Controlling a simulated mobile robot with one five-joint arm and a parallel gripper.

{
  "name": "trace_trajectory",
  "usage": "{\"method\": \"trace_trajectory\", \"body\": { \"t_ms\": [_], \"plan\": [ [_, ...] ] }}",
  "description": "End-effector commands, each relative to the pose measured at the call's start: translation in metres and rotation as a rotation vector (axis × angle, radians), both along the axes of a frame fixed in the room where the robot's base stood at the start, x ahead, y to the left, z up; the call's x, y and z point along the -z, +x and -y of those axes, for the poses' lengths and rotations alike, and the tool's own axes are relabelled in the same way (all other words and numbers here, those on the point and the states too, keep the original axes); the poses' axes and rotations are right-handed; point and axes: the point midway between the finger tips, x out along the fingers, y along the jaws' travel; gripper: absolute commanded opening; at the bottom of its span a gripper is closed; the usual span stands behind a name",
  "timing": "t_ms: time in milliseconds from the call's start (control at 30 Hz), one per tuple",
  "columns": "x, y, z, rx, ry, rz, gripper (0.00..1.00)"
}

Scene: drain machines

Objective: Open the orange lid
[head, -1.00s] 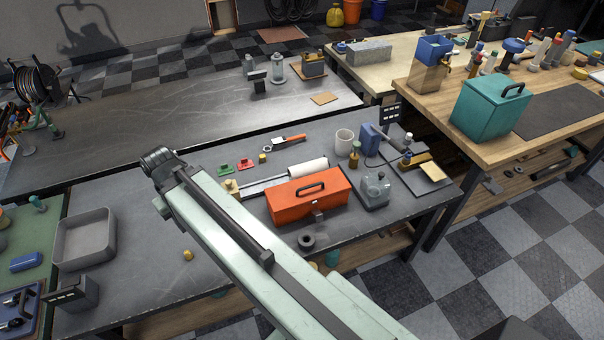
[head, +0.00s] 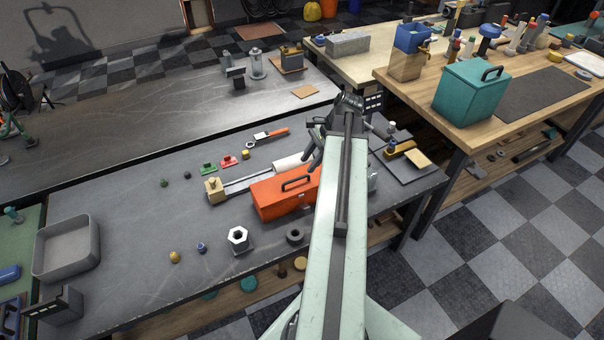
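The orange box (head: 270,199) sits on the dark workbench, and its orange lid (head: 285,186) with a dark handle (head: 297,182) looks shut. My arm crosses the picture from the bottom and covers the right end of the box and its front latch. My gripper (head: 313,152) is at the far end of the arm, beyond the box and above the bench. Its fingers are small and partly hidden, so I cannot tell whether they are open or shut.
A white roll (head: 291,162) lies close behind the box. A grey bin (head: 68,250) stands at the left.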

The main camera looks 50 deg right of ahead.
Motion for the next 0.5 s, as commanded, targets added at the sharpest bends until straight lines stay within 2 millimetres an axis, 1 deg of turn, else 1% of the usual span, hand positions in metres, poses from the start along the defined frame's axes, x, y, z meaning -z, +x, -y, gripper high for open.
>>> {"method": "trace_trajectory", "body": {
  "t_ms": [133,233,367,500],
  "plan": [
    [0.003,0.001,-0.001,0.000,0.000,0.000,0.32],
    [0.012,0.003,-0.003,-0.002,0.000,0.000,0.32],
    [0.032,0.009,-0.008,-0.004,-0.001,0.000,0.32],
    [0.056,0.017,-0.016,-0.005,-0.002,0.000,0.32]
  ]
}}
